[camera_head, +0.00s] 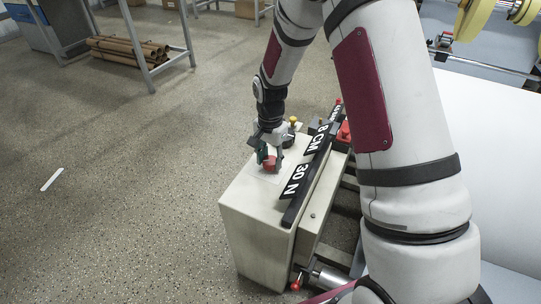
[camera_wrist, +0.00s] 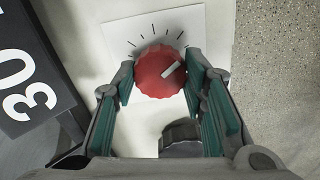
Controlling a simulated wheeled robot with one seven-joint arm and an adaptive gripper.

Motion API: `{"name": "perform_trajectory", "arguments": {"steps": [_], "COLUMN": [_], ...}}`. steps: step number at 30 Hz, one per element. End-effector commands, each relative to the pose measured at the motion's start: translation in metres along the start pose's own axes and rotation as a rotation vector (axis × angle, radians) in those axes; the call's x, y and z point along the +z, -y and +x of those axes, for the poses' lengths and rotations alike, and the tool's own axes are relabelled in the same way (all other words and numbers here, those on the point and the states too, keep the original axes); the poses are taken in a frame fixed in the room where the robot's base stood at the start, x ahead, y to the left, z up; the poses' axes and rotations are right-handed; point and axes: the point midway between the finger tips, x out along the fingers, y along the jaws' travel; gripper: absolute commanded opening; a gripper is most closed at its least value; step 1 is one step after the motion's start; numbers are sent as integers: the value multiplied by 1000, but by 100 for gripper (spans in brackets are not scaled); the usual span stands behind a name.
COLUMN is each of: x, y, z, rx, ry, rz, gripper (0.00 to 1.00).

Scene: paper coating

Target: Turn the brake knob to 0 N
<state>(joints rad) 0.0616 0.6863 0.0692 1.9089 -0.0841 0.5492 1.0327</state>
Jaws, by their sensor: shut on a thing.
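The red brake knob (camera_wrist: 158,72) sits on a white square dial plate (camera_wrist: 202,22) with black tick marks. Its white pointer mark points to the upper right in the wrist view. My gripper (camera_wrist: 160,76) is shut on the knob, with one green-padded finger on each side. In the head view my gripper (camera_head: 268,157) reaches down onto the knob (camera_head: 269,163) on top of the cream machine box (camera_head: 262,218). The black display bar (camera_head: 294,192) beside it reads "30 N" and "8 CM"; its far end is partly hidden.
A yellow knob (camera_head: 293,120) and a red part (camera_head: 344,131) stand behind my gripper on the machine. A large white roll or sheet (camera_head: 495,150) fills the right side. A rack with brown tubes (camera_head: 125,50) stands at the back left. The floor left of the box is mostly clear.

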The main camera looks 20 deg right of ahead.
Motion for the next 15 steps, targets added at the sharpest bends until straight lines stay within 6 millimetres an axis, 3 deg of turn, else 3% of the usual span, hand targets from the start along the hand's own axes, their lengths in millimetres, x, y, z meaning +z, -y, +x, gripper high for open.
{"name": "perform_trajectory", "arguments": {"steps": [15], "x": [0], "y": [0], "z": [-1], "rx": [0], "ry": [0], "rz": [-492], "gripper": [11]}}
